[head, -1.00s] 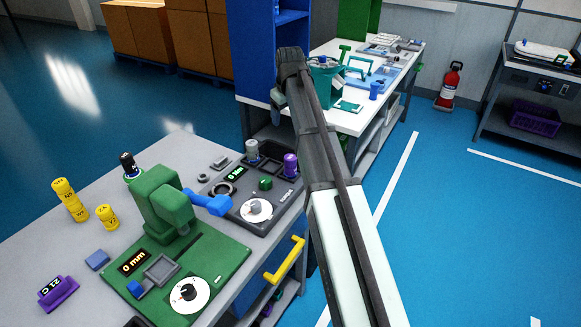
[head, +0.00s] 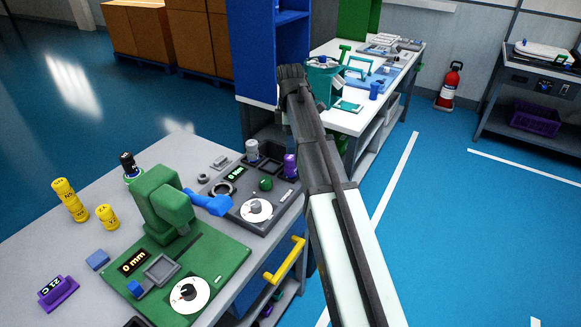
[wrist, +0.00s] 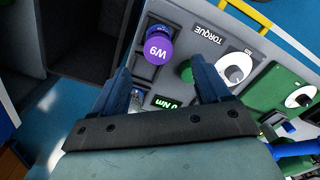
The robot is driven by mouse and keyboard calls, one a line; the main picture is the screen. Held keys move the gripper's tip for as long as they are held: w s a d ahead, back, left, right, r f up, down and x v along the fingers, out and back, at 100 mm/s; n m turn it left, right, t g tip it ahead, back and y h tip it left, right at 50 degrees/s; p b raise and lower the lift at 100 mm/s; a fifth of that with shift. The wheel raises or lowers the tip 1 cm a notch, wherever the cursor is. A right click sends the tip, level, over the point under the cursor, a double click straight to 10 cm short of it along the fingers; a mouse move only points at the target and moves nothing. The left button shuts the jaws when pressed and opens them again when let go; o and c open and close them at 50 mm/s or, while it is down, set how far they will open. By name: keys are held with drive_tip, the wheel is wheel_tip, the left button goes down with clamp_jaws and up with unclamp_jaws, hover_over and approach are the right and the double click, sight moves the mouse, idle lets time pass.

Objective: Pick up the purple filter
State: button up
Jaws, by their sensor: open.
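The purple filter (head: 290,166) stands upright in a socket at the back right of the dark grey torque station (head: 247,213). In the wrist view, its round purple cap (wrist: 158,50) faces the camera and reads W9. My gripper (wrist: 160,68) is open and empty above the station. Its two blue fingers lie to either side of the purple cap in that picture, with the cap nearer the left finger and slightly beyond the tips. The gap in height cannot be told. In the head view my arm hides most of the gripper.
A grey-capped cylinder (head: 252,150) stands left of the purple filter. A green knob (head: 265,184) and a white dial (head: 256,210) are in front. A green press (head: 165,205) with a blue handle stands left, with yellow cylinders (head: 106,215) beyond. A blue cabinet (head: 258,60) rises behind.

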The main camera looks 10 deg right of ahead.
sight(291, 157)
drive_tip(key=shift+w+f, duration=0.1)
drive_tip(key=shift+f, duration=4.95)
drive_tip(key=c, duration=1.2)
drive_tip(key=shift+o, duration=0.2)
drive_tip(key=shift+r, duration=0.1)
